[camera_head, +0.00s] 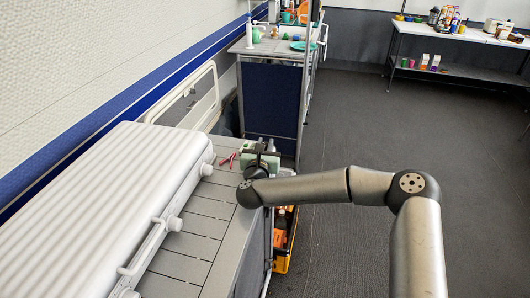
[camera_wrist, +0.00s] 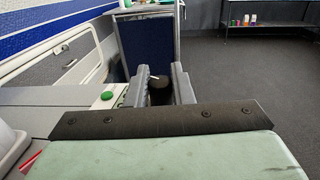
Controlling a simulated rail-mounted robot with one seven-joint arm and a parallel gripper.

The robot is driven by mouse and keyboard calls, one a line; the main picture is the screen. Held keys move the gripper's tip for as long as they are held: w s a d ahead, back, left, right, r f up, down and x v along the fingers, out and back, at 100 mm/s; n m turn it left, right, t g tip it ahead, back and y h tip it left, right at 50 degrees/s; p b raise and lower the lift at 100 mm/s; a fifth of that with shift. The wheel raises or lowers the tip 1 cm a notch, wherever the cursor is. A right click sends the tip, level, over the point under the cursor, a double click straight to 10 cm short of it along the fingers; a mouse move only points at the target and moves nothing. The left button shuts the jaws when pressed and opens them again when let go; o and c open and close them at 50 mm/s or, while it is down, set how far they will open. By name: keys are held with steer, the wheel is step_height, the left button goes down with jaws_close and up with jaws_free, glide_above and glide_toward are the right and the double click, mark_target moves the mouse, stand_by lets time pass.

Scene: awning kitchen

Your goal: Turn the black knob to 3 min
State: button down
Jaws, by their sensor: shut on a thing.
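The black knob (camera_wrist: 160,92) shows in the wrist view as a dark round shape between the two grey fingers of my gripper (camera_wrist: 159,84). The fingers are on either side of it and shut on it. Its scale marks and pointer cannot be seen, so its setting cannot be told. A pale device with a green button (camera_wrist: 107,96) is just left of the fingers. In the head view my gripper (camera_head: 262,150) is at the far end of the grey slatted counter, and the knob is hidden or too small to make out.
A white ribbed appliance (camera_head: 95,205) fills the left of the grey counter (camera_head: 205,215). A red-handled item (camera_head: 228,160) lies near my gripper. A blue-panelled table (camera_head: 270,97) stands beyond. An orange-and-black crate (camera_head: 282,240) is low beside the counter. The floor to the right is clear.

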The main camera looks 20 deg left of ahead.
steer(key=m+h+b, duration=0.1)
steer(key=h, duration=0.1)
steer(key=m+h+b, duration=0.1)
steer(key=h+b, duration=0.1)
steer(key=m+h+b, duration=0.2)
steer(key=shift+a+f, duration=0.15)
steer(key=shift+f, duration=0.1)
steer(key=m+h+b, duration=0.1)
steer(key=h+b, duration=0.1)
steer(key=h, duration=0.1)
steer(key=shift+r+m+g, duration=0.15)
steer(key=shift+m+g, duration=0.25)
steer(key=shift+r, duration=0.1)
steer(key=c, duration=1.3)
jaws_free()
steer(key=r, duration=0.4)
steer(key=shift+s+d+r, duration=0.15)
steer(key=shift+s+d, duration=0.15)
steer(key=s+d+r, duration=0.2)
steer(key=s+r, duration=0.1)
steer(key=s+d+r, duration=0.2)
steer(key=s, duration=0.2)
steer(key=s+d+r, duration=0.3)
steer(key=s, duration=0.1)
steer(key=shift+s+r, duration=0.2)
steer(key=shift+r, duration=0.15)
